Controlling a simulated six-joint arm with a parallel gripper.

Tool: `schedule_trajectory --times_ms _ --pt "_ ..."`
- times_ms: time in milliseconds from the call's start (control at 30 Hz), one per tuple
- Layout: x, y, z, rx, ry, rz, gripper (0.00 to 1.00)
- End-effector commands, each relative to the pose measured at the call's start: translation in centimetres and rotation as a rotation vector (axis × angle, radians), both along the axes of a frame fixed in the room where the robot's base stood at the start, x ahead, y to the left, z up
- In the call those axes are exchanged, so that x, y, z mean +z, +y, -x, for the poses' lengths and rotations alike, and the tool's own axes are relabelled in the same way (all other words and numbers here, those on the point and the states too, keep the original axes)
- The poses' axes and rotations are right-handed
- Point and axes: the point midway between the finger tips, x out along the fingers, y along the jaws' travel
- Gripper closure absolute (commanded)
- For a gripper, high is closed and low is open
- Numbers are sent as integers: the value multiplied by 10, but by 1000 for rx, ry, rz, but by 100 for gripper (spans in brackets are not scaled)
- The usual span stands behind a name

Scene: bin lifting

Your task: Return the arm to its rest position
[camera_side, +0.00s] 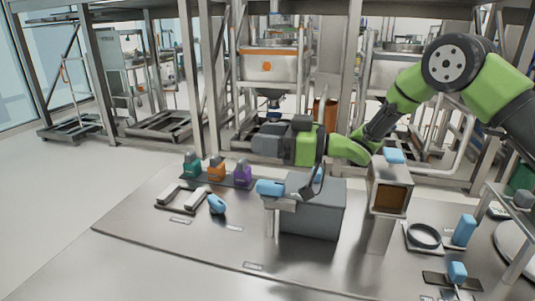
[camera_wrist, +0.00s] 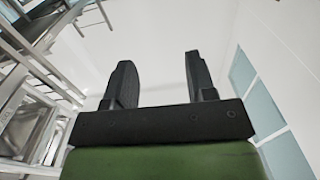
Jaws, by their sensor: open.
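My green arm reaches in from the right in the side view. My gripper (camera_side: 265,140) is held level above the bench and points left. In the wrist view, the two dark fingers of my gripper (camera_wrist: 159,72) stand apart with nothing between them. No object touches the gripper.
Below stands a grey box (camera_side: 313,220) beside a blue-topped fixture (camera_side: 271,188). A metal housing on a post (camera_side: 391,188) is to its right. Green, orange and purple containers (camera_side: 217,171) stand at the back left. The bench's front left (camera_side: 150,225) is clear.

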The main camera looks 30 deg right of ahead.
Motion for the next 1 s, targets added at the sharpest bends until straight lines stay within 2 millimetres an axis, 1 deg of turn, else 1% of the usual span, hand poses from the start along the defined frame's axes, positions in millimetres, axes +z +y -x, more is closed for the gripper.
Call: schedule_trajectory --times_ms 433,533,567,667,700,767,800,867,900,967,1000 --pt "2 0 0 -1 0 0 49" --pt "10 -4 -2 -35 4 9 49" --pt "16 -7 -3 -57 8 14 49" --pt "42 -22 -7 -176 32 41 49" --pt "56 -31 -6 -239 50 54 49" --pt "75 -46 -1 -341 88 72 49" --pt "87 -57 5 -408 118 81 49" --pt "102 -71 18 -502 171 92 49" --pt "111 -81 29 -559 209 97 49" --pt "121 -93 49 -637 273 100 49" --pt "126 -101 64 -684 320 98 49"
